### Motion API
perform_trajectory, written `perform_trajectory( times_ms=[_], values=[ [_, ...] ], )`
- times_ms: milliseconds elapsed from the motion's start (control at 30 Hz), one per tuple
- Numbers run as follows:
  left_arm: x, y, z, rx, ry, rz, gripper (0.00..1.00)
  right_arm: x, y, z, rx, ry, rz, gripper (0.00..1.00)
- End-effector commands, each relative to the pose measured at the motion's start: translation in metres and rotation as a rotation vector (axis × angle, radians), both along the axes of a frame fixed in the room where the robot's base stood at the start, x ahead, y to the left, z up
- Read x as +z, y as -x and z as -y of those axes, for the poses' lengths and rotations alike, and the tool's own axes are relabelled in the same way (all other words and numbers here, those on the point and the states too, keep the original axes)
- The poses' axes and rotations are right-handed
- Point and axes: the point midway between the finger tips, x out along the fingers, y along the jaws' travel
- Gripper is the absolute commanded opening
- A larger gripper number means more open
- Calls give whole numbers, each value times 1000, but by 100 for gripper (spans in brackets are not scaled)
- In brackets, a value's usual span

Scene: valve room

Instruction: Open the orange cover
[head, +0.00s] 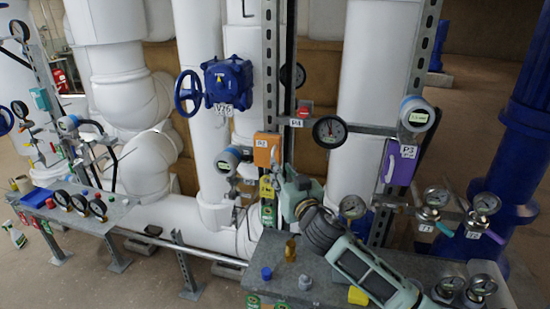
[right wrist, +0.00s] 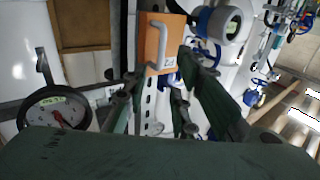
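The orange cover (head: 267,150) is a small upright box face on the rack in the middle of the head view, with a white tag. In the right wrist view the orange cover (right wrist: 152,40) is at the top, with a pale bar handle (right wrist: 160,45) on its front; it looks closed. My right gripper (head: 286,172) is just right of and below the cover in the head view. Its two fingers (right wrist: 160,72) are spread in the wrist view, with the cover and handle beyond the tips. I see no clear contact. My left gripper is not in view.
A gauge (head: 329,131) and a purple cover (head: 401,163) are to the right. A blue valve (head: 228,82) with a handwheel is above left. A metal bench (head: 325,266) with knobs stands below. White pipes and metal posts crowd the back.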

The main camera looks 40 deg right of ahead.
Motion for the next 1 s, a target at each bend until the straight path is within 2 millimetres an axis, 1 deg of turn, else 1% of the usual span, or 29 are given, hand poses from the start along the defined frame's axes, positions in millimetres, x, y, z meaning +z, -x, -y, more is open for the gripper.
perform_trajectory(
  times_ms=[100, 300, 433, 600, 867, 1000],
  values=[
    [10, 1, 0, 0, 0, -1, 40, 3, -16, 5, -3, 1, -1, 25],
    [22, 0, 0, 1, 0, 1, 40, 2, -46, 13, -2, 0, -3, 25],
    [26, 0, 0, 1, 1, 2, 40, 1, -59, 17, -2, -1, -3, 25],
    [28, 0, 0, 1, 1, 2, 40, -1, -67, 19, -1, 1, -3, 25],
    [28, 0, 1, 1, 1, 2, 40, -2, -67, 19, -1, 1, -4, 25],
    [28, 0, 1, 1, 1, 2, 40, -2, -67, 19, -1, 1, -4, 13]
  ],
)
